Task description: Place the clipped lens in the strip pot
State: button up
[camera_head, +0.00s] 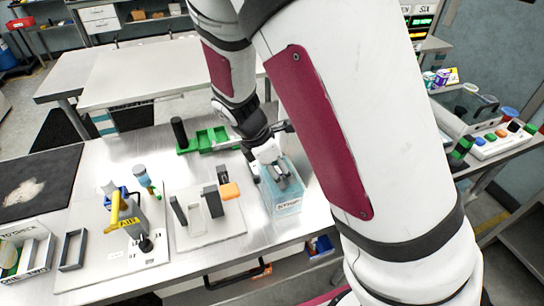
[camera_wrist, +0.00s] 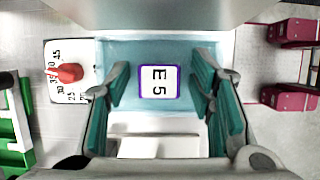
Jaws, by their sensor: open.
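The strip pot (camera_head: 283,204) is a clear, teal-tinted box with a lettered front label, near the front edge of the bench. In the wrist view its pale teal floor (camera_wrist: 130,57) shows below my gripper (camera_wrist: 162,105). My gripper is open, with its teal-padded fingers apart; in the head view my gripper (camera_head: 277,172) is at the pot's mouth. A small white square with a purple border, marked E 5 (camera_wrist: 159,82), shows between the fingers over the pot floor. I cannot tell whether this is the clipped lens or its exact height.
Left of the pot are a grey stand with an orange piece (camera_head: 229,191), a yellow-handled tool (camera_head: 116,212) and green trays (camera_head: 212,138). A plate with a red knob (camera_wrist: 68,72) lies beside the pot. A dark mat (camera_head: 38,185) is at far left.

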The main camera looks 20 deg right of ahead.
jog(key=v, duration=1.1)
jog(key=s+d+r+m+t+y, duration=0.4)
jog(key=s+r+m+t, duration=0.1)
jog(key=s+r+m, duration=0.9)
jog(key=s+m, duration=0.2)
jog(key=m, duration=0.2)
jog(key=shift+s+d+r+t+y+b, duration=0.25)
jog(key=shift+r+t+y+b, duration=0.05)
jog(key=shift+b, duration=0.1)
